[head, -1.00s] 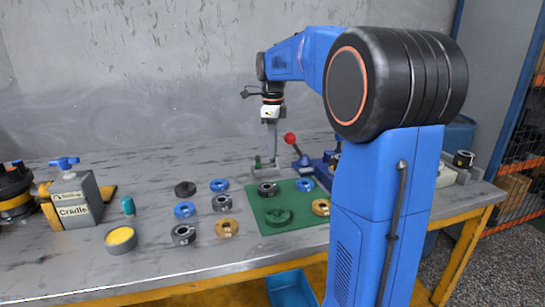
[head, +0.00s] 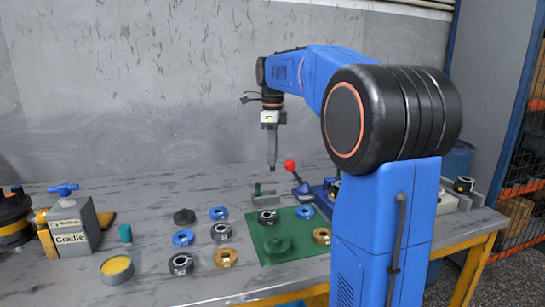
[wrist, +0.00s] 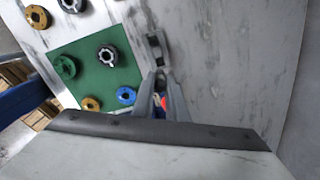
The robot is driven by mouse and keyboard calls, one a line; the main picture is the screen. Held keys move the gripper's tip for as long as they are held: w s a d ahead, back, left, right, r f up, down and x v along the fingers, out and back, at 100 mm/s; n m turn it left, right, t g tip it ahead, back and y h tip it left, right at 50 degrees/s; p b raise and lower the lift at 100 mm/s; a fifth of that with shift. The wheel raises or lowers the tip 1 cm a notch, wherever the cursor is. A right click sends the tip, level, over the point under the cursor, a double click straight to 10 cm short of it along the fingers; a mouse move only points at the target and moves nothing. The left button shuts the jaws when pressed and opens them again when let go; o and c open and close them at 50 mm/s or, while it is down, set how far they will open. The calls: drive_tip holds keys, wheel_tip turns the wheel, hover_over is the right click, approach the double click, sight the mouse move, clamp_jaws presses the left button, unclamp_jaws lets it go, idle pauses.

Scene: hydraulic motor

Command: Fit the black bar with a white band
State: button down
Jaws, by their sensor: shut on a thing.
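My gripper (head: 272,168) is raised above the bench, pointing down, over the area behind the green mat. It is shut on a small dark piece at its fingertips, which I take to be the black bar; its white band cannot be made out. In the wrist view the fingers (wrist: 160,84) come together and largely hide what they hold. A small grey holder block (head: 266,198) stands on the bench below the gripper; its dark openings show in the wrist view (wrist: 155,48).
The green mat (head: 293,250) carries rings and a green round part. Several loose rings lie left of it. A red-knobbed lever (head: 290,166) stands on a blue fixture right of the gripper. A grey Cradle block (head: 72,228) and yellow-topped pot (head: 117,268) are at left.

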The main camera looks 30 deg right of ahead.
drive_tip(key=shift+r, duration=0.25)
drive_tip(key=shift+r, duration=1.35)
drive_tip(key=shift+s, duration=0.1)
